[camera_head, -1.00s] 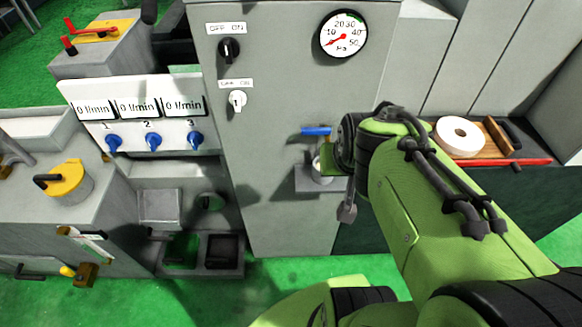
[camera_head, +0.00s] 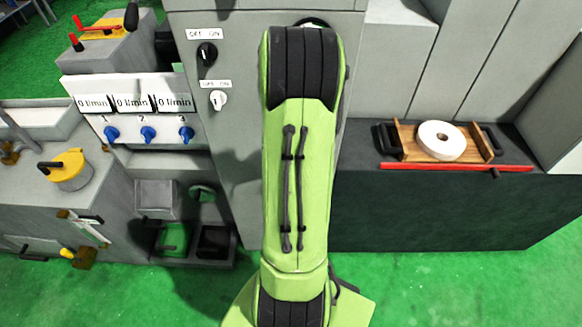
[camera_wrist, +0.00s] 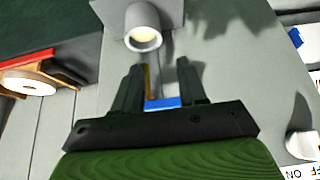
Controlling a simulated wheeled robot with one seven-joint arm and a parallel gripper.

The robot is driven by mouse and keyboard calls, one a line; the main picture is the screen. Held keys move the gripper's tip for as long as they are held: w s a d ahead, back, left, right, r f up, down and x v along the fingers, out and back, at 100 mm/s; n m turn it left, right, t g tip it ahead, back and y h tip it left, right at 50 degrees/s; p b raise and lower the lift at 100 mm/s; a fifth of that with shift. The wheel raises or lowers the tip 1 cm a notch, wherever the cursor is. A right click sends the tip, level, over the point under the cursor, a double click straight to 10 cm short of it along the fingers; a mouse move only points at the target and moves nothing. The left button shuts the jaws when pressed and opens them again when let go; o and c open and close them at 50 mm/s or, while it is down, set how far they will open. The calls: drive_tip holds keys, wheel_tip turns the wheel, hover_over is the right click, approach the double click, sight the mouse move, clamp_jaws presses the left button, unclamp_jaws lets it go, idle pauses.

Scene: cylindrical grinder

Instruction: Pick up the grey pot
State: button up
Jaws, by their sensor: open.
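The grey pot (camera_wrist: 143,27) is at the top of the wrist view, a small round pot with a pale inside, its open rim facing the camera. It stands on a small grey shelf (camera_wrist: 172,12) fixed to the cabinet. My gripper (camera_wrist: 160,66) is open and empty, its two dark fingers pointing toward the pot and apart from it. A blue tap handle (camera_wrist: 163,103) shows between and behind the fingers. In the head view, my arm hides the pot, the shelf and my gripper.
The grey cabinet (camera_head: 225,150) with switches stands behind my arm. A wooden tray (camera_head: 481,142) holding a white wheel (camera_head: 441,141) is on the dark bench (camera_head: 430,210) at right. Blue knobs (camera_head: 148,134) are at left. Green floor (camera_head: 470,290) is clear in front.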

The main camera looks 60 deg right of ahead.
drive_tip(key=p+x, duration=0.1)
drive_tip(key=x, duration=1.3)
drive_tip(key=shift+s, duration=0.15)
drive_tip(key=shift+a, duration=0.1)
drive_tip(key=shift+c, duration=0.5)
clamp_jaws()
